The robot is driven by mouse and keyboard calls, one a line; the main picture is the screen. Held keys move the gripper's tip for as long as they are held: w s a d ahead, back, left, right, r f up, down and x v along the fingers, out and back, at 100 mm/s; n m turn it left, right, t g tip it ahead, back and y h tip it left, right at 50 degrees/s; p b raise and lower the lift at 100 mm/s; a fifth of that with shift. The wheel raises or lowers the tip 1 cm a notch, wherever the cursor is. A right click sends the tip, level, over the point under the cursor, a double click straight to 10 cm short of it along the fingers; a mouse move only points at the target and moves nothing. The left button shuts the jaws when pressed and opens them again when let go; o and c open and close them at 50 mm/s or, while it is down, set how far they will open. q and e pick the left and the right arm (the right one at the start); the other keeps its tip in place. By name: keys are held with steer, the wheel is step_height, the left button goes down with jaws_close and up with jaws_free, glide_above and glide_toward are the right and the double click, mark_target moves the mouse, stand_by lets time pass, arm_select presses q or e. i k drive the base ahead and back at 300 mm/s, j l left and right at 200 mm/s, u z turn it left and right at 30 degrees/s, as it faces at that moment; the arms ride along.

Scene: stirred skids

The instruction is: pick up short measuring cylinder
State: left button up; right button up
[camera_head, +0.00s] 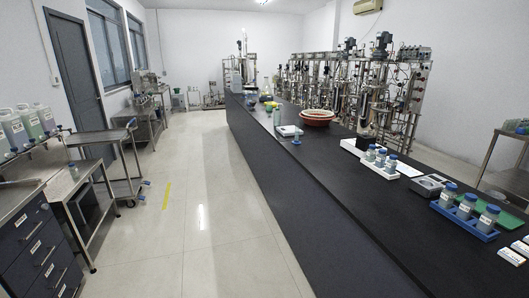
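A small bluish upright item (296,138) stands near the left edge of the long black bench (345,188), in front of a flat white device (289,130). It may be the short measuring cylinder, but it is too small to tell. A taller, pale greenish clear vessel (277,117) stands just behind the white device. Neither of my grippers is in view.
A red-rimmed bowl (317,118), bottles in a blue rack (463,228) and a grey device (430,184) sit on the bench. Steel carts (110,165) and drawers (42,250) stand at left. The pale floor (190,225) between is clear.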

mark_target(296, 141)
steer(key=i+j+u, duration=0.1)
steer(key=i, duration=0.7)
steer(key=i+j, duration=0.2)
steer(key=i, duration=0.6)
steer(key=i+j+u, duration=0.15)
steer(key=i, duration=0.65)
